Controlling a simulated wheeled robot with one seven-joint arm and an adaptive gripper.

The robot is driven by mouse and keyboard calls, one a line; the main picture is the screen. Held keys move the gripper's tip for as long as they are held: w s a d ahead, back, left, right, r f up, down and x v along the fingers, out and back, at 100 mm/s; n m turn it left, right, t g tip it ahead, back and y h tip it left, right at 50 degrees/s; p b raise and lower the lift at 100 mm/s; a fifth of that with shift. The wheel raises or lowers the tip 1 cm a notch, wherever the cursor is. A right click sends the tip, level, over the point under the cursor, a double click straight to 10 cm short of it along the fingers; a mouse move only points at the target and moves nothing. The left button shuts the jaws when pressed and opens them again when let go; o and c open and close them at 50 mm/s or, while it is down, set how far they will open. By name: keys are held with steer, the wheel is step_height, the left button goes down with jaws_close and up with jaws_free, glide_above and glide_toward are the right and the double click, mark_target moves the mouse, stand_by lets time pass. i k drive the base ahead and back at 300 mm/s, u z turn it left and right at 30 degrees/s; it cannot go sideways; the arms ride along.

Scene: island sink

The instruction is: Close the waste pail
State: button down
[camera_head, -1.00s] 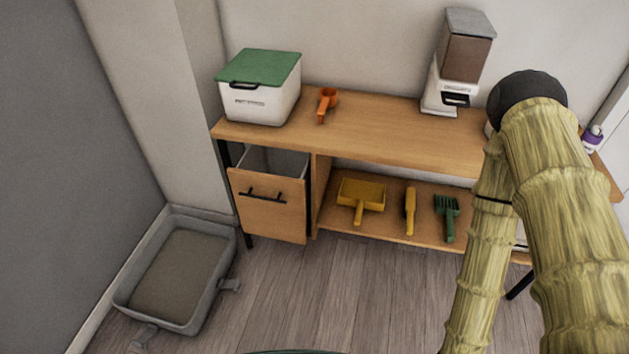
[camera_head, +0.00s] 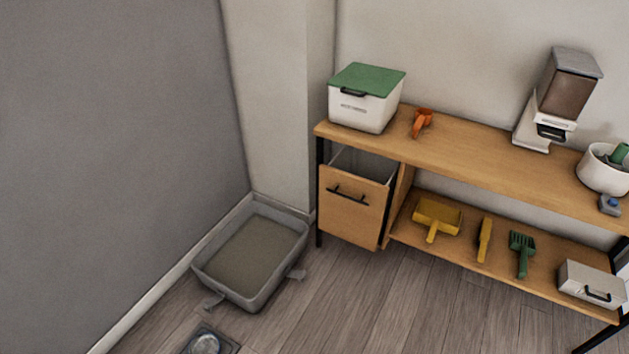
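The waste pail (camera_head: 355,205) is at the left end of the wooden bench, under its top. It has a wooden front with a black bar handle (camera_head: 348,194) and a grey inner bin (camera_head: 364,163). The pail is open: its front stands out from the bench, and the inside of the bin shows above the front's top edge. My gripper and arm are not in view.
A grey litter tray (camera_head: 252,256) lies on the floor left of the pail. A dark square item (camera_head: 210,341) is partly cut off at the bottom edge. The bench top (camera_head: 470,150) holds a green-lidded box (camera_head: 366,97). Bare floor (camera_head: 385,305) lies before the pail.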

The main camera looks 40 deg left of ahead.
mark_target(356, 187)
steer(key=k, duration=0.5)
steer(key=u, duration=1.05)
steer(key=i, duration=0.5)
steer(key=z, duration=0.05)
